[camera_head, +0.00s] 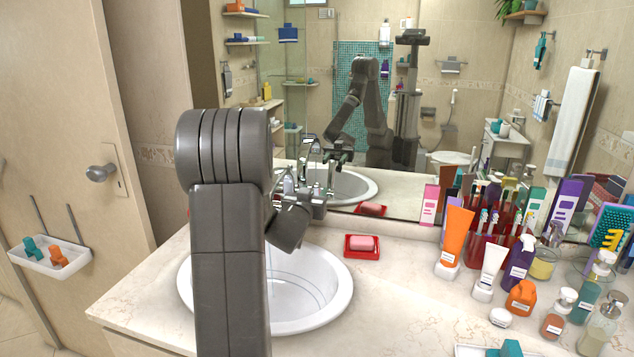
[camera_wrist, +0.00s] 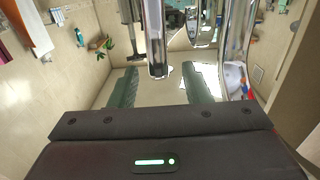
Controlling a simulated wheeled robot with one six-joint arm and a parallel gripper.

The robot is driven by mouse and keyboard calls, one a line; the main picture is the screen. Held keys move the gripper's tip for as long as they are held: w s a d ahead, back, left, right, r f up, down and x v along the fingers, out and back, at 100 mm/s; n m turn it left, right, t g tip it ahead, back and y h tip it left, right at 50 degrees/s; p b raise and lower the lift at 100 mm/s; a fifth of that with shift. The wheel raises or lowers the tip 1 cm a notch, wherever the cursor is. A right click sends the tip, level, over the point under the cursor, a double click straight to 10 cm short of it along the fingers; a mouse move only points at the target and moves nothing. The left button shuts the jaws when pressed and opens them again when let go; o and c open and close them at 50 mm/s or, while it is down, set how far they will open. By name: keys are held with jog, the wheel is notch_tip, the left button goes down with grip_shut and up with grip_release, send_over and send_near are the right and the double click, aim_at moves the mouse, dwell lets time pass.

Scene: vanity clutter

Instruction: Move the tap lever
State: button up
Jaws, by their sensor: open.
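My gripper (camera_wrist: 161,84) is open, with its two dark green fingers apart in the wrist view. A chrome bar with a rounded end, which looks like the tap lever (camera_wrist: 155,42), reaches down into the view, its end lined up between the fingers. I cannot tell whether it touches either finger. A larger curved chrome part of the tap (camera_wrist: 236,40) stands to its right. In the head view my gripper (camera_head: 316,198) is above the back of the white basin (camera_head: 338,295); my arm hides much of the basin and tap.
A red dish (camera_head: 362,254) with pink soap (camera_head: 362,243) sits right of the basin. Several tubes and bottles, including an orange tube (camera_head: 456,234) and a purple pump bottle (camera_head: 519,264), crowd the counter's right side. The mirror (camera_head: 420,185) rises behind; front-left counter is clear.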

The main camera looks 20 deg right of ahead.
aim_at(319, 184)
jog(key=p+x, duration=0.1)
jog(key=x, duration=0.4)
jog(key=shift+w+d, duration=0.25)
jog(key=shift+d, duration=0.05)
grip_shut()
